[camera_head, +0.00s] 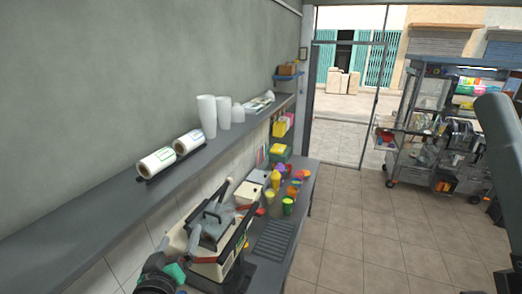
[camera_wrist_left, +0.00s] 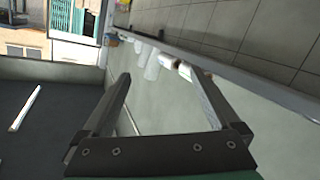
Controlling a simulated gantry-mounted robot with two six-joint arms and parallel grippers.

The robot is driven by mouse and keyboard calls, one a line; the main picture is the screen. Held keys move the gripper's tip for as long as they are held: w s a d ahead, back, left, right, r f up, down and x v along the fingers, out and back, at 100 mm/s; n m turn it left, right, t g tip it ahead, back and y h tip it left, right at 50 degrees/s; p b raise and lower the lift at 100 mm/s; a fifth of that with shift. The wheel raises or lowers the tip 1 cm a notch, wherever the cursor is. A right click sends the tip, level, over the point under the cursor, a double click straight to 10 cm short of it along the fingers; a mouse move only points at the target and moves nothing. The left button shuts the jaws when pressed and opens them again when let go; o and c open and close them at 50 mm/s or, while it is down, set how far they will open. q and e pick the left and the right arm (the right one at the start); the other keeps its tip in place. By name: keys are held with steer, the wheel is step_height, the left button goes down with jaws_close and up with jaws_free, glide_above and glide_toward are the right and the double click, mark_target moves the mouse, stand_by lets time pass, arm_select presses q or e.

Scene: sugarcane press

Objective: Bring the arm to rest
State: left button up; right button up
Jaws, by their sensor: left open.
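My left gripper (camera_head: 177,256) is at the bottom of the head view, with a dark wrist and a teal part. It is in front of the press machine (camera_head: 215,262), partly overlapping it in the picture; I cannot tell whether they touch. In the left wrist view, the two dark fingers of my left gripper (camera_wrist_left: 155,75) stand wide apart, with nothing held between them. The wall and shelf show beyond them. My right gripper is not in view.
A long grey shelf (camera_head: 105,207) runs along the wall, bearing two rolls (camera_head: 157,161) and white cups (camera_head: 207,116). Colourful cups (camera_head: 288,205) stand on the counter. A metal cart (camera_head: 415,120) stands at the right. The tiled floor (camera_head: 350,235) between is clear.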

arm_select(q)
steer(key=s+r+t, duration=0.2)
steer(key=r, duration=0.6)
steer(key=s+r+t, duration=0.2)
steer(key=r, duration=0.6)
steer(key=s+d+r+m+t+h, duration=0.1)
steer(key=s+r+m+t, duration=0.4)
steer(key=s+r, duration=1.3)
steer(key=r+t+h, duration=0.1)
steer(key=t, duration=0.1)
steer(key=shift+d+r+m+t+h, duration=0.15)
steer(key=shift+r+m+t+h, duration=0.15)
steer(key=shift+r+m+h, duration=0.1)
